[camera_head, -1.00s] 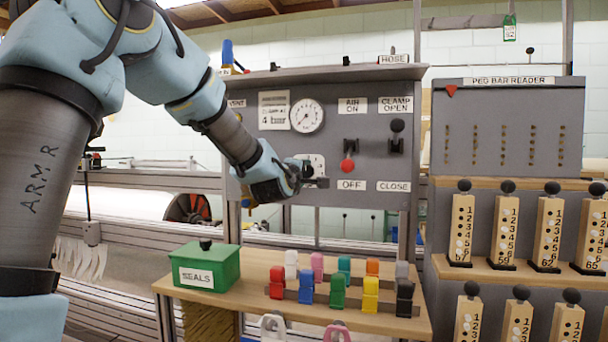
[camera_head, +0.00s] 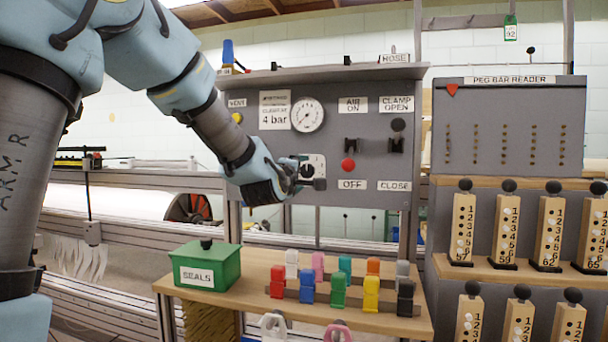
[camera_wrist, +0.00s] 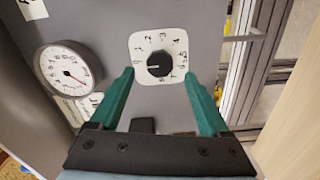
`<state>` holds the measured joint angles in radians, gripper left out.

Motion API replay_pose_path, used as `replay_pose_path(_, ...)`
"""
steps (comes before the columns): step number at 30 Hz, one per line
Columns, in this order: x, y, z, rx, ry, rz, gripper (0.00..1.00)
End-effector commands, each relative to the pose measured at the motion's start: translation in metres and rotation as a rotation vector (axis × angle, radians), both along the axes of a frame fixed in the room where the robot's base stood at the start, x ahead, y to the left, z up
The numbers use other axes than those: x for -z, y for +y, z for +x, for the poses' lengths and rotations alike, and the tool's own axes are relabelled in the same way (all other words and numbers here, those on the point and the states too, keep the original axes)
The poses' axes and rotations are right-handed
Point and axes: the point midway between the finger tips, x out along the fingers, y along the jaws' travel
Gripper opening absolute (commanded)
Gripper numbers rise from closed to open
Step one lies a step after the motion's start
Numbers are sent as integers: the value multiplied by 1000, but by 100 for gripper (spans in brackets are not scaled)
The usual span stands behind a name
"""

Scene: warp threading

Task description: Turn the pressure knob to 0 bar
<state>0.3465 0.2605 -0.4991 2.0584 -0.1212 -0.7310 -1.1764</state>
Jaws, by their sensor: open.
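The pressure knob is a black round knob (camera_wrist: 159,63) on a white numbered dial plate (camera_wrist: 178,42) on the grey panel. In the wrist view my gripper (camera_wrist: 158,80) is open, its two green fingers apart on either side of the lower part of the dial. The knob lies between and just beyond the fingertips; I see no contact. In the head view my gripper (camera_head: 303,176) is in front of the dial plate (camera_head: 317,160) and partly hides it. A round pressure gauge (camera_head: 307,115) sits above the dial; it also shows in the wrist view (camera_wrist: 68,70).
A red knob (camera_head: 348,165) and black levers (camera_head: 397,140) are to the right on the panel. A "4 bar" sign (camera_head: 274,112) is left of the gauge. Below stand a green SEALS box (camera_head: 206,268) and several coloured blocks on a wooden table (camera_head: 250,308).

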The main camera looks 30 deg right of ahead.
Motion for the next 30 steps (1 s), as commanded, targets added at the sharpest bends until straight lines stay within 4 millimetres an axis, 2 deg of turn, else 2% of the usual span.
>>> replay_pose_path(6,0,30,-32,-1,-3,1,80)
replay_pose_path(12,0,44,-48,0,-1,1,80)
replay_pose_path(30,1,47,-50,0,0,1,80)
